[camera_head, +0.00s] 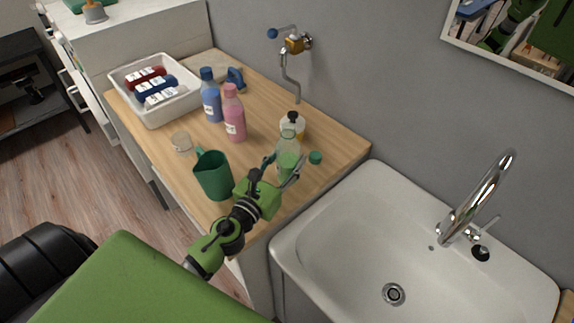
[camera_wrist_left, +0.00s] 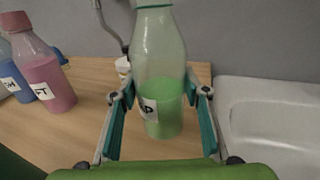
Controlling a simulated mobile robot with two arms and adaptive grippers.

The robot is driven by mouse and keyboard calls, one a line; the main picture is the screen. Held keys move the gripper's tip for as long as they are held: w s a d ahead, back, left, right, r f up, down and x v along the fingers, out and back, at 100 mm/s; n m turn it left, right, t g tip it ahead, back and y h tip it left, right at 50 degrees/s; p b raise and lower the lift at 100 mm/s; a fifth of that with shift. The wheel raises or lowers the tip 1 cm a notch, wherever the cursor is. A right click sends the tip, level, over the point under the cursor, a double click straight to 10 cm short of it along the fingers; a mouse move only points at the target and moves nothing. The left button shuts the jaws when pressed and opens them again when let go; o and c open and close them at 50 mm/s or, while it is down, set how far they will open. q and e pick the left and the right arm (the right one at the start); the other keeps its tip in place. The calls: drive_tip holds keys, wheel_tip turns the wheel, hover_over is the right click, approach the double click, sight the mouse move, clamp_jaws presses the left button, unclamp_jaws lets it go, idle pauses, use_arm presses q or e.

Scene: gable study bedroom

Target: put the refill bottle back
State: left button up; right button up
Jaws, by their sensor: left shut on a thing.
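A clear bottle partly filled with green liquid (camera_head: 288,148) is upright at the front right of the wooden counter. It fills the middle of the left wrist view (camera_wrist_left: 160,60), with a white label marked with a letter low on it. My left gripper (camera_head: 283,174) is shut on this bottle, one finger on each side. I cannot tell whether its base touches the counter. A pink bottle (camera_head: 234,118) and a blue bottle (camera_head: 210,98) stand further back. My right gripper is not in view.
A black-capped bottle (camera_head: 293,123) is close behind the held bottle. A white tray (camera_head: 180,110) of rolled items is at the back left. A sink (camera_head: 340,240) lies to the right.

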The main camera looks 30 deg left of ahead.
use_arm(q)
drive_tip(key=shift+f, duration=0.3)
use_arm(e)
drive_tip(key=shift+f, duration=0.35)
use_arm(q)
drive_tip(key=shift+f, duration=0.1)
drive_tip(key=o, duration=1.2)
drive_tip(key=shift+o, duration=0.9)
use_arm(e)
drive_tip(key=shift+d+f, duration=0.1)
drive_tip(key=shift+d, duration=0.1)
